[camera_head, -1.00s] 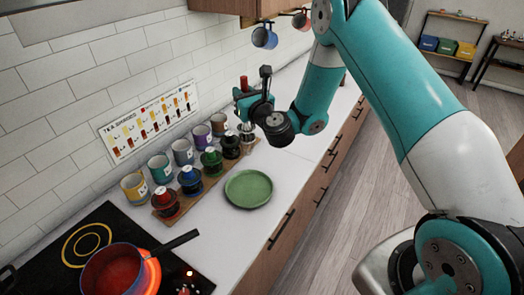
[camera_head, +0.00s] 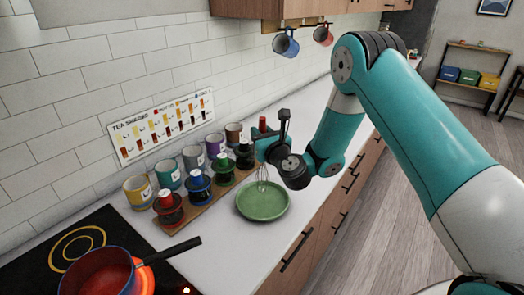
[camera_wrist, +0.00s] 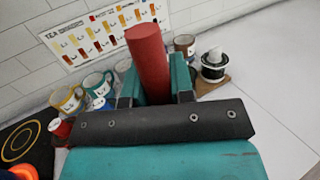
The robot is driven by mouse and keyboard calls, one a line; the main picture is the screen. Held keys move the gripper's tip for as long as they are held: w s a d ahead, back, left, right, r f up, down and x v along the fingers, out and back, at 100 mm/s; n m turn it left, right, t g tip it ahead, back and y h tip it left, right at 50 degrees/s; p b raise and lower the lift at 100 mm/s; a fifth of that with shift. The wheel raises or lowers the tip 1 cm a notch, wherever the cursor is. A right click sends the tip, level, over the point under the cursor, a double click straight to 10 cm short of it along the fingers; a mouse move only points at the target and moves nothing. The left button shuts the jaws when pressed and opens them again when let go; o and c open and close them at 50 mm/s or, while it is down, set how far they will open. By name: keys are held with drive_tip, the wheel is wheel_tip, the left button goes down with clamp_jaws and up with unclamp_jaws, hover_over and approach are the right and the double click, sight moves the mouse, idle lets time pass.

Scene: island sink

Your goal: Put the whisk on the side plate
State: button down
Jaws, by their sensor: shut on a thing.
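The whisk has a red handle (camera_wrist: 148,58) that sticks up from between my gripper's fingers, and its wire loops (camera_head: 263,176) hang below. My gripper (camera_wrist: 156,88) is shut on the handle; in the head view it shows above the far side of the plate. The side plate (camera_head: 265,206) is a round green plate lying flat and empty on the white counter. The wire end overlaps the plate's far part in the head view; I cannot tell whether it touches. The plate is not visible in the wrist view.
Counter right of the plate is clear.

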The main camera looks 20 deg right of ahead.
wheel_tip(320, 180, down, 4)
drive_tip(key=b, duration=0.3)
drive_tip(key=shift+r, duration=0.15)
drive_tip(key=c, duration=1.4)
unclamp_jaws()
drive_tip(key=shift+f, duration=0.2)
drive_tip(key=o, duration=0.4)
